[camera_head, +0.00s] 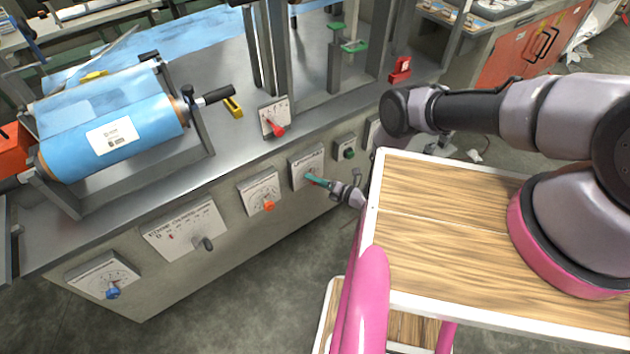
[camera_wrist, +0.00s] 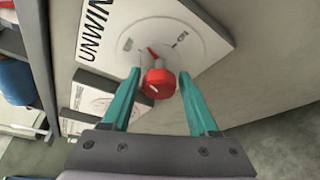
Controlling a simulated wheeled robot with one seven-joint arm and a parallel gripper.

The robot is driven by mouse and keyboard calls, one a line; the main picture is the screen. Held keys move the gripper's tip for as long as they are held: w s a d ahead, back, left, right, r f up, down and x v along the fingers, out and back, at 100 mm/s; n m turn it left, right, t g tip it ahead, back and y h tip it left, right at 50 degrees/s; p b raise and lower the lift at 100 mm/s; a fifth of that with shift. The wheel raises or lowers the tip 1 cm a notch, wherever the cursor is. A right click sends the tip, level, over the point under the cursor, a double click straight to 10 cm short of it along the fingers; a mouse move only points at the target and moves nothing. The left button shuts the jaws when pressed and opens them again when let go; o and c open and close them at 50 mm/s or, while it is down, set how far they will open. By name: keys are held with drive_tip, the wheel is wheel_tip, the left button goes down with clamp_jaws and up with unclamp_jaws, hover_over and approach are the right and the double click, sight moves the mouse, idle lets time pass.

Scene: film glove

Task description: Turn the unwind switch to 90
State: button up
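The unwind switch is a red knob (camera_wrist: 158,84) on a white panel (camera_wrist: 203,28) marked "UNWIN…", with the rest of the word cut off, in the wrist view. A short red mark shows on the dial behind the knob. My gripper (camera_wrist: 159,76) has its two teal fingers on either side of the knob, with a narrow gap visible on each side. It looks open, and contact is not visible. In the head view my gripper (camera_head: 314,179) is at the white panel (camera_head: 304,161) on the machine's front, and its fingers mostly hide the knob.
Other controls line the front: an orange knob (camera_head: 268,206), a dark lever (camera_head: 205,243), a blue knob (camera_head: 112,293) and a green knob (camera_head: 349,154). A red knob (camera_head: 278,130) stands above. A blue film roll (camera_head: 75,145) lies at left.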

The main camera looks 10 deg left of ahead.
drive_tip(key=shift+o, duration=0.3)
drive_tip(key=v, duration=1.1)
drive_tip(key=shift+a, duration=0.1)
